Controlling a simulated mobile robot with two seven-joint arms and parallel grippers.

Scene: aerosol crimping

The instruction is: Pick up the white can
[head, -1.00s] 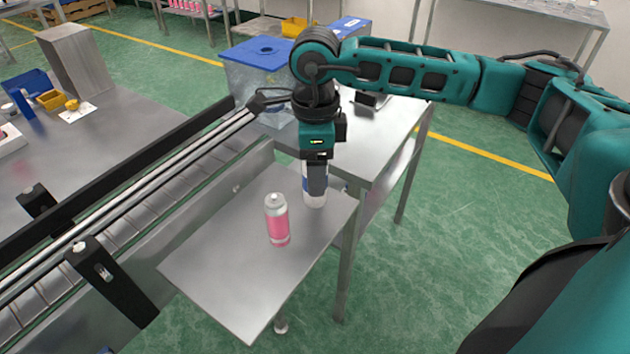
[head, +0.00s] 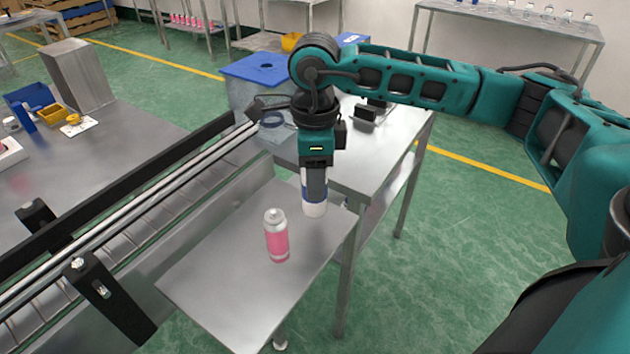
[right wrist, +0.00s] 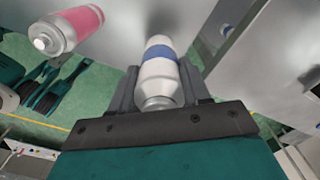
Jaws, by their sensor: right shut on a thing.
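The white can with a blue band (head: 315,208) is upright at the right side of the small metal side table (head: 220,285). My right gripper (head: 315,185) points straight down and is shut on it. The can's lower end shows below the fingers and looks slightly raised off the tabletop. In the right wrist view the white can (right wrist: 160,70) lies between the two fingers (right wrist: 162,88), its domed top towards the palm. My left gripper is not in view.
A pink can (head: 277,238) stands upright close by, left of and nearer than the white can. A conveyor with rails (head: 130,205) runs along the left. A higher metal table (head: 385,150) and a blue-lidded bin (head: 262,68) stand behind.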

